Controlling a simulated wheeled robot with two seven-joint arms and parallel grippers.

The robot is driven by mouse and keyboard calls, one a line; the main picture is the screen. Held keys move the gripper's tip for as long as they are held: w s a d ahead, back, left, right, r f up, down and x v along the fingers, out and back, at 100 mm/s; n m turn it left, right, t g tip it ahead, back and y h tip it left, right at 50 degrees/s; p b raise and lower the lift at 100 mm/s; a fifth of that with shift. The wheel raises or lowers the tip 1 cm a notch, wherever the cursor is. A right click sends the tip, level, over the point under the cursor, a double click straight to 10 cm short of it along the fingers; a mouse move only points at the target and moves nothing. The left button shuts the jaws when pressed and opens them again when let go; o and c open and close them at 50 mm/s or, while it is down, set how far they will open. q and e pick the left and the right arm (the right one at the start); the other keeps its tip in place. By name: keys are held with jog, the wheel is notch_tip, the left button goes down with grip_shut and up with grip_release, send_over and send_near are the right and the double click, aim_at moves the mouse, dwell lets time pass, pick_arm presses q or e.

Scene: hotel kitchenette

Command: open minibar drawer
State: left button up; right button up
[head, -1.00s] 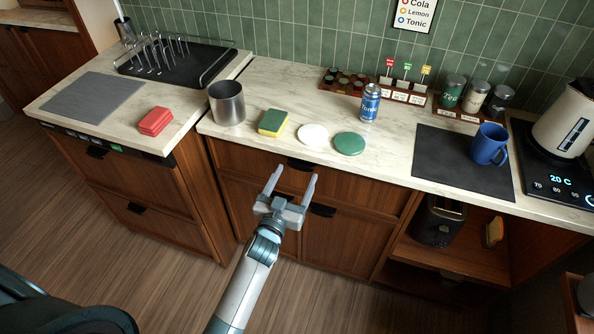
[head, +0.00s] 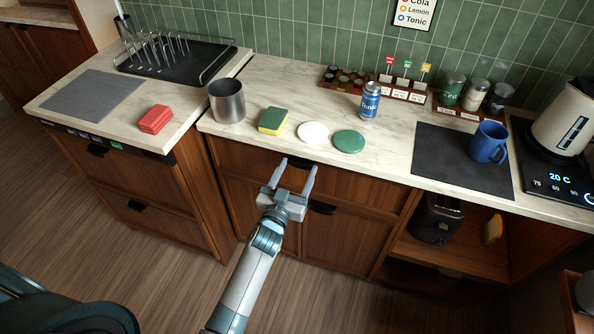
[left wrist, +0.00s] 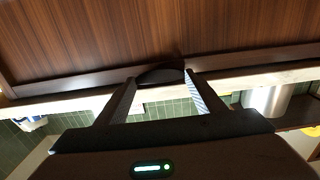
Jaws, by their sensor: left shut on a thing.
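The wooden drawer (head: 352,187) under the middle counter has a dark handle (head: 299,162) at its top edge. The drawer front looks flush with the cabinet, so it is closed. My left gripper (head: 298,166) reaches up to this handle, with a finger on each side of it. In the left wrist view the dark curved handle (left wrist: 160,73) sits between the two fingertips, and my left gripper (left wrist: 160,80) is shut on it. The drawer's inside is hidden. My right gripper is in neither view.
On the counter (head: 270,80) above stand a metal cup (head: 227,102), a sponge (head: 272,121), a white disc (head: 313,132), a green disc (head: 349,142) and a blue can (head: 369,102). The floor (head: 150,270) before the cabinets is clear.

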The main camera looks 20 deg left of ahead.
pick_arm(q)
jog(key=s+a+p, duration=0.1)
jog(key=s+p, duration=0.4)
jog(key=s, duration=2.6)
jog(key=shift+s, duration=0.15)
jog(key=o, duration=1.3)
jog(key=shift+s, duration=0.15)
jog(key=shift+s+a+b, duration=0.2)
jog(key=shift+s+b, duration=1.2)
jog(key=shift+s, duration=2.9)
jog(key=shift+s+a+b, duration=0.15)
jog(key=shift+s+b, duration=1.25)
jog(key=shift+s, duration=2.85)
